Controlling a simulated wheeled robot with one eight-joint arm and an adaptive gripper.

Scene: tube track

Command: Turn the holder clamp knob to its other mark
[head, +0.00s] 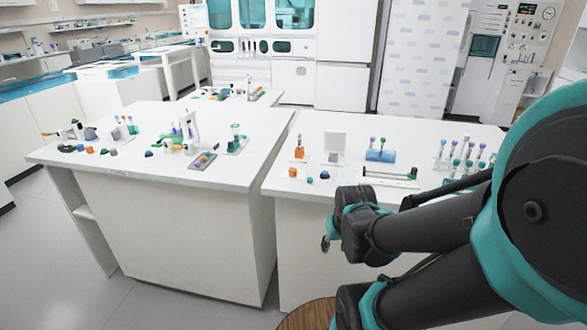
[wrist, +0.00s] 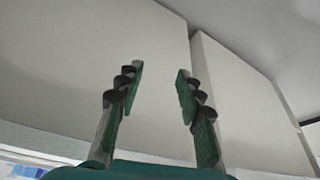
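I cannot make out the holder clamp knob for certain; the things on the tables are small here. A white upright stand (head: 190,128) with small parts around it is on the left table. A low holder with a dark bar and a green end (head: 390,175) lies near the front of the right table. My gripper (head: 326,243) hangs in front of the right table, below its top. In the wrist view, my gripper (wrist: 159,85) has its two fingers wide apart with nothing between them, facing plain white panels.
The left table (head: 245,150) and right table (head: 435,135) stand side by side with a narrow gap. A tube rack (head: 468,162), a blue tube block (head: 381,156), an orange holder (head: 299,153) and a white panel (head: 335,143) stand on the right table. Open floor (head: 60,270) lies at left.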

